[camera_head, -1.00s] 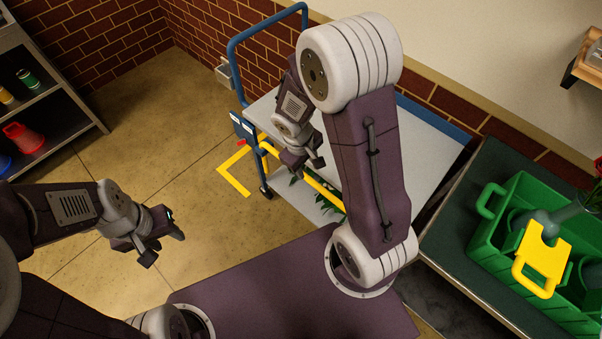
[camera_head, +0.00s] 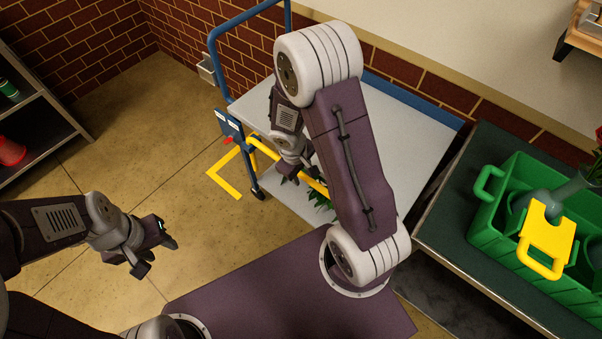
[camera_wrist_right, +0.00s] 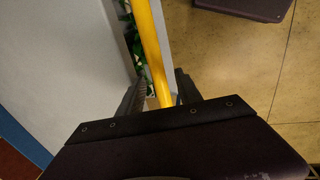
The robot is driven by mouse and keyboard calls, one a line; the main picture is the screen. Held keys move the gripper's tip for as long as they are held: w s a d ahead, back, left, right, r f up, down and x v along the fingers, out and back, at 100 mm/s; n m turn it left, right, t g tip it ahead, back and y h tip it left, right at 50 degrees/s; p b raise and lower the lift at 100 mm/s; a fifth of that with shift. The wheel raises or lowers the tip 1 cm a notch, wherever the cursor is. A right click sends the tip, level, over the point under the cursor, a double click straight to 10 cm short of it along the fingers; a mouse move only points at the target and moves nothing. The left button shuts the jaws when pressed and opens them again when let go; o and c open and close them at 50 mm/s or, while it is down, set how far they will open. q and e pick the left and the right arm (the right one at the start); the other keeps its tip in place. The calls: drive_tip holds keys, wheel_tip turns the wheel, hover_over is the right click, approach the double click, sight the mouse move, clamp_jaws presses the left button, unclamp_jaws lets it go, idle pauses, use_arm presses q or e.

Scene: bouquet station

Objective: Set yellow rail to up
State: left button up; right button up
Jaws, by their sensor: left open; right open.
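The yellow rail (camera_head: 265,149) runs along the near side of the cart (camera_head: 400,115), from a blue post at its left end; its right part is hidden behind my right arm. My right gripper (camera_head: 299,172) is at the rail, with its jaws open. In the right wrist view the rail (camera_wrist_right: 150,45) passes between the two open fingers (camera_wrist_right: 158,92); I cannot tell whether either touches it. My left gripper (camera_head: 155,255) is open and empty above the floor, left of the cart.
Green leaves (camera_head: 322,201) show on the cart's lower deck beside the rail. Yellow tape (camera_head: 222,180) marks the floor by the cart's wheel. A green crate (camera_head: 481,245) with a yellow-handled item (camera_head: 545,235) stands on the right table.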

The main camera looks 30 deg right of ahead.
drive_tip(key=shift+c, duration=0.2)
clamp_jaws()
idle(1.1)
